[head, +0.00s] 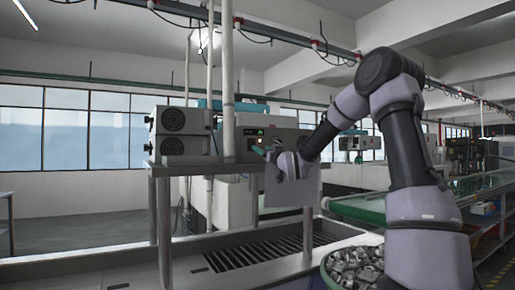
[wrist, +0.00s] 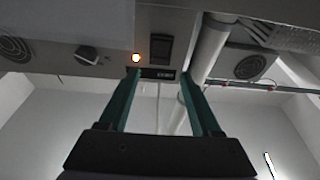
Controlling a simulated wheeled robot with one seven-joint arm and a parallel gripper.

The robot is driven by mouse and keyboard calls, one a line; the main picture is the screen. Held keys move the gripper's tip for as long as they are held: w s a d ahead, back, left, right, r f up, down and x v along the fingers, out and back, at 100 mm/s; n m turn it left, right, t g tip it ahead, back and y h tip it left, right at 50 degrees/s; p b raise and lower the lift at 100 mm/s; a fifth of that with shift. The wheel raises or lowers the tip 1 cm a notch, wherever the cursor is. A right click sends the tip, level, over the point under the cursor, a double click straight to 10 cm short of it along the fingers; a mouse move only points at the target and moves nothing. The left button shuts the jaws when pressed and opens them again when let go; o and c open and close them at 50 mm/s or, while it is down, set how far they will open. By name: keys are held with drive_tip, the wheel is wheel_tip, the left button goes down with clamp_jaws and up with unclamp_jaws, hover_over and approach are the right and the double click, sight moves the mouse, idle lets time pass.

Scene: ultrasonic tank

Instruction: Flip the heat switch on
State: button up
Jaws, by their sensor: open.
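A small dark display or label (wrist: 158,74) sits just under the switch. No lettering names the heat switch, and the switch's position cannot be read. My gripper (wrist: 160,76) is open and empty, its two green fingers pointing at the panel on either side of the display. Contact cannot be told. In the head view my gripper (head: 262,150) is close to the panel front.
A vertical pipe (wrist: 210,48) runs close to the right finger; it also stands in the head view (head: 228,90). A grey box with fans (head: 182,135) is left of it. A metal frame and slatted grate (head: 255,255) lie below. A bin of metal parts (head: 352,268) stands near my arm.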

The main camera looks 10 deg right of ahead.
drive_tip(key=v, duration=0.3)
drive_tip(key=shift+s+d, duration=0.1)
drive_tip(key=shift+s, duration=0.15)
